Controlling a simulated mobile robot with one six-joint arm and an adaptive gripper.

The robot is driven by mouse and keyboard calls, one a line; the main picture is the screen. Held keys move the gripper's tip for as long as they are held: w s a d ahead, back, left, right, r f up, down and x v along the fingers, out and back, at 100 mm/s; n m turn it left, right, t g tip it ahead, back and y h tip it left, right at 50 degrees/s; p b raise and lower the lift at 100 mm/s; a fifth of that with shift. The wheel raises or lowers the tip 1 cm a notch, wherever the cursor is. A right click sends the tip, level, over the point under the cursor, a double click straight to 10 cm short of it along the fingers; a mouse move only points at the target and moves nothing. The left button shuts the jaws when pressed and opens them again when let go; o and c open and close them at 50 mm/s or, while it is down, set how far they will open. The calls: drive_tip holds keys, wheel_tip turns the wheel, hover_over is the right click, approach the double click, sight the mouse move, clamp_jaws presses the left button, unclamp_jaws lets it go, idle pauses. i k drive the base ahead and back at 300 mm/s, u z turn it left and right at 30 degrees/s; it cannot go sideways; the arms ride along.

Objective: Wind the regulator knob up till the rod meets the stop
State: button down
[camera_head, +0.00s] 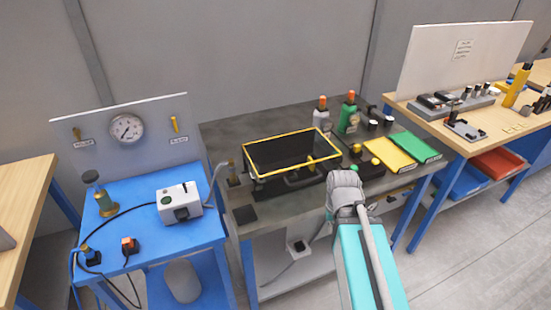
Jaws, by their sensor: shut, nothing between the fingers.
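A dark round knob (91,177) tops a brass and green fitting (106,205) at the left of the blue table; it looks like the regulator knob. A round dial gauge (126,128) is on the grey panel behind it. I cannot make out the rod or its stop. My teal arm reaches in from the bottom right to its grey wrist at the dark bench. My dark gripper (303,180) blends into the dark parts in front of the yellow-framed guard (292,150). It is shut and empty, far right of the knob.
A white box (180,204) with a lever stands on the blue table (140,241). Black cables and an orange-topped switch (129,244) lie near its front. Bottles (348,113) and yellow and green folders (391,155) are on the dark bench's right. A wooden bench (478,125) stands beyond.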

sight(390, 199)
drive_tip(key=z, duration=0.55)
drive_tip(key=k, duration=1.3)
drive_tip(key=z, duration=0.75)
drive_tip(key=i, duration=1.2)
drive_tip(key=u, duration=0.55)
drive_tip(key=i, duration=0.5)
drive_tip(key=u, duration=0.5)
